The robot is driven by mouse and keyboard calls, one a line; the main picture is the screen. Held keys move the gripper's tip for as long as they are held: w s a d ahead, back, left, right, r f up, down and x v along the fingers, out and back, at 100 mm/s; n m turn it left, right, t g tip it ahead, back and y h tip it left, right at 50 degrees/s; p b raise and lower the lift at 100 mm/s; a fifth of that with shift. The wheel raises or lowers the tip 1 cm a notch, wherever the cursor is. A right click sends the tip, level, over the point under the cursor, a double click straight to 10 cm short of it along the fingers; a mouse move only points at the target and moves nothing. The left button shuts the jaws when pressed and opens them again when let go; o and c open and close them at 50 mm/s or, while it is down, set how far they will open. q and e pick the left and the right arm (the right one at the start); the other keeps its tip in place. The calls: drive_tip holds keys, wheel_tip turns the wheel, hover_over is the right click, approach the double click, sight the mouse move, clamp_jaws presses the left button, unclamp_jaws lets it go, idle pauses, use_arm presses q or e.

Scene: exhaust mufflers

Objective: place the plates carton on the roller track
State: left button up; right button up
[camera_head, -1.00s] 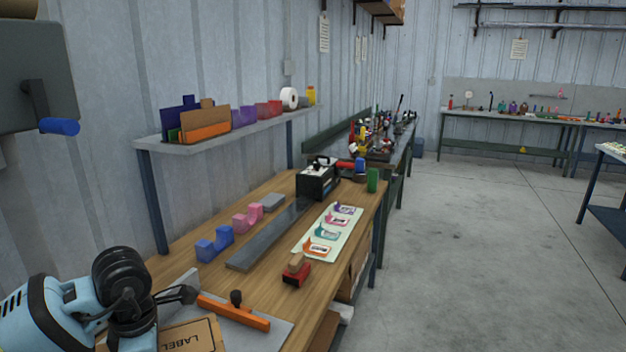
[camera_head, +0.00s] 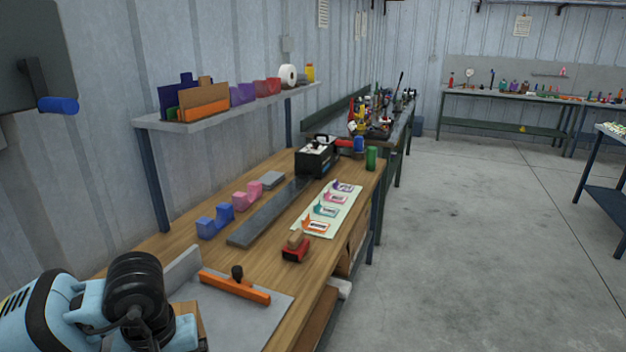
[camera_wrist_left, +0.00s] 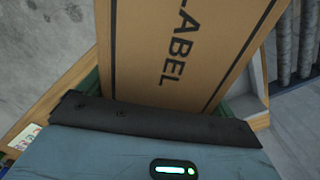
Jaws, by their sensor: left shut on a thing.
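The plates carton (camera_wrist_left: 190,50) is a brown cardboard box with a black LABEL print and border line, and it fills the middle of the left wrist view. My left gripper (camera_wrist_left: 168,98) is shut on it, with the dark wrist pad across the carton's near end. In the head view my left arm is at the lower left, and its black wrist joints hide the gripper and most of the carton. Only a small brown piece of the carton (camera_head: 190,318) shows there. I cannot make out the roller track for certain. My right gripper is not in view.
The wooden bench (camera_head: 170,248) has a grey plate (camera_head: 245,312) with an orange-handled tool (camera_head: 235,287). Beyond are blue (camera_head: 214,222) and pink holders (camera_head: 247,195), a dark flat strip (camera_head: 268,214), a card sheet (camera_head: 345,205) and a red-based stamp (camera_head: 295,248). Open floor lies right.

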use_arm(q)
drive_tip(key=m, duration=0.1)
drive_tip(key=s+m, duration=0.1)
drive_tip(key=d+m, duration=0.1)
drive_tip(key=m, duration=0.1)
drive_tip(key=shift+s, duration=0.3)
drive_tip(key=shift+a, duration=0.15)
idle(0.4)
